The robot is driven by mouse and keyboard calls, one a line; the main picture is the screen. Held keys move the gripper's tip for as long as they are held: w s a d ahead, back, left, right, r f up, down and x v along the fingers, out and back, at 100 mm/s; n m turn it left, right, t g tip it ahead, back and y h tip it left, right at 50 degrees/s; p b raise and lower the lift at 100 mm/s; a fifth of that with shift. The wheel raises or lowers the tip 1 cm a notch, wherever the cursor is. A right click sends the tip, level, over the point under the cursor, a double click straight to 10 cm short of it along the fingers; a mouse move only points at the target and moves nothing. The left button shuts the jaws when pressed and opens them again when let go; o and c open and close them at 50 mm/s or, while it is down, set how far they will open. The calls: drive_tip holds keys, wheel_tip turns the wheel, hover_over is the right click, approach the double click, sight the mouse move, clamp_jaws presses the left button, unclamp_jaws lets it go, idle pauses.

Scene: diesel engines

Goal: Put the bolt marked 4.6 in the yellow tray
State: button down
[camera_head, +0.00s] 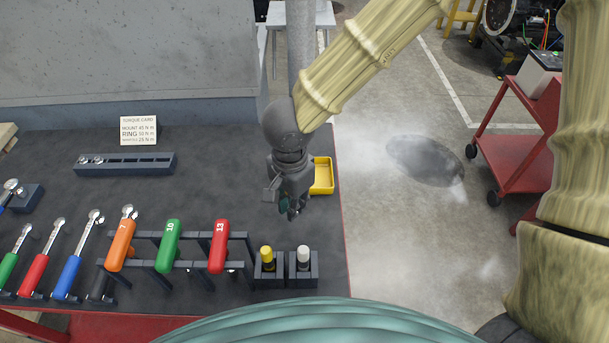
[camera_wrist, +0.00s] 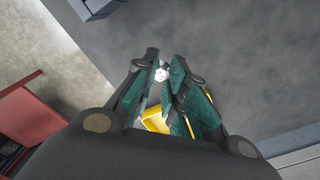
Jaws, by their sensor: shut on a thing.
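My gripper (camera_head: 290,207) hangs over the bench in the camera_head view, just left of the yellow tray (camera_head: 327,188). In the camera_wrist view my gripper (camera_wrist: 165,82) is shut on a small pale metal bolt (camera_wrist: 161,75) between the teal fingertips. No marking on the bolt can be read. The yellow tray (camera_wrist: 153,121) shows partly behind the fingers in the camera_wrist view. In the camera_head view the gripper and wrist hide part of the tray's left side, and the bolt cannot be made out.
A dark slotted rack (camera_head: 125,164) and a torque card (camera_head: 138,130) stand at the back of the bench. Coloured-handled tools (camera_head: 168,245) fill the front left. Two holders (camera_head: 301,268) with yellow and white topped items stand at front right. A red cart (camera_head: 520,150) is on the floor.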

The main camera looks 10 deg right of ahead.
drive_tip(key=w+d+p, duration=0.1)
drive_tip(key=w+d, duration=0.1)
drive_tip(key=w, duration=0.2)
drive_tip(key=w+d+f+p, duration=0.1)
drive_tip(key=w+d, duration=0.1)
drive_tip(key=w, duration=0.3)
drive_tip(key=w+d+p, duration=0.2)
drive_tip(key=w, duration=0.3)
drive_tip(key=shift+w+f, duration=0.2)
drive_tip(key=shift+f+p, duration=0.55)
drive_tip(key=shift+f, duration=1.25)
drive_tip(key=shift+f, duration=0.1)
drive_tip(key=c, duration=1.5)
unclamp_jaws()
drive_tip(key=shift+o, duration=0.2)
wheel_tip(320, 180, up, 12)
drive_tip(key=b, duration=0.1)
drive_tip(key=shift+b, duration=0.3)
